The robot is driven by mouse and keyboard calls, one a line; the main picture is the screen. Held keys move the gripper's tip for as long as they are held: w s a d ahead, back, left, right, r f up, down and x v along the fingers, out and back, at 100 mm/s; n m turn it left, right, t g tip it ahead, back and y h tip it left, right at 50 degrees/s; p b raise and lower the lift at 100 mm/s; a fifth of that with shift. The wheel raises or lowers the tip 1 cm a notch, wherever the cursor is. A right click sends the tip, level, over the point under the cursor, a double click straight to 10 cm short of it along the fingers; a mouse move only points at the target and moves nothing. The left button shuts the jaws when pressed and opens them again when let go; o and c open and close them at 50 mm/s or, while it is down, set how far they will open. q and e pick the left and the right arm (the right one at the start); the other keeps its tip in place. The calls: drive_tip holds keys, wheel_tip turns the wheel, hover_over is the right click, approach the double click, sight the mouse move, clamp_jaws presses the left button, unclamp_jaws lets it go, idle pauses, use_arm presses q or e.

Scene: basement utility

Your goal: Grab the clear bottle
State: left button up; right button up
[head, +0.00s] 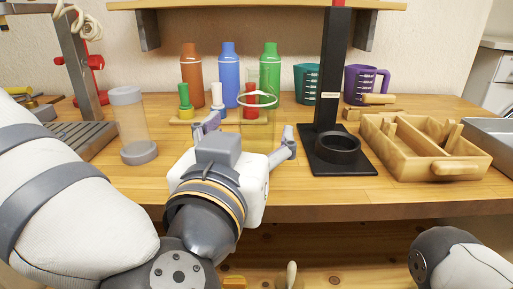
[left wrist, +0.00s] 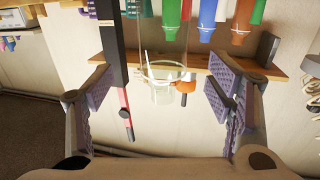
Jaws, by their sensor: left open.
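A clear, open-topped vessel with a pale rim (head: 257,99), which looks like the clear bottle, stands upright on the wooden bench. It also shows as a clear bottle (left wrist: 165,62) between the fingers in the left wrist view. My left gripper (head: 248,132) is open, its fingers spread either side of the vessel's lower part in the head view. In the left wrist view, the open fingers (left wrist: 160,92) show gaps on both sides of it. My gripper's body hides the vessel's base in the head view. My right gripper is out of view; only part of that arm shows.
A clear cylinder with grey ends (head: 131,125) stands left. Brown, blue and green bottles (head: 228,75) and a peg rack (head: 190,121) are behind. A black stand (head: 340,165) and wooden caddy (head: 425,150) are right. The bench's front edge (head: 400,211) runs below.

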sight(257, 110)
use_arm(q)
drive_tip(key=b+x, duration=0.1)
drive_tip(key=x, duration=0.1)
drive_tip(key=b+x, duration=0.1)
drive_tip(key=x, duration=0.2)
drive_tip(key=b+x, duration=0.1)
drive_tip(key=x, duration=0.1)
drive_tip(key=shift+w+a+b, duration=0.2)
drive_tip(key=shift+w+b, duration=0.2)
drive_tip(key=shift+w, duration=0.05)
drive_tip(key=shift+r, duration=0.25)
drive_tip(key=c, duration=1.5)
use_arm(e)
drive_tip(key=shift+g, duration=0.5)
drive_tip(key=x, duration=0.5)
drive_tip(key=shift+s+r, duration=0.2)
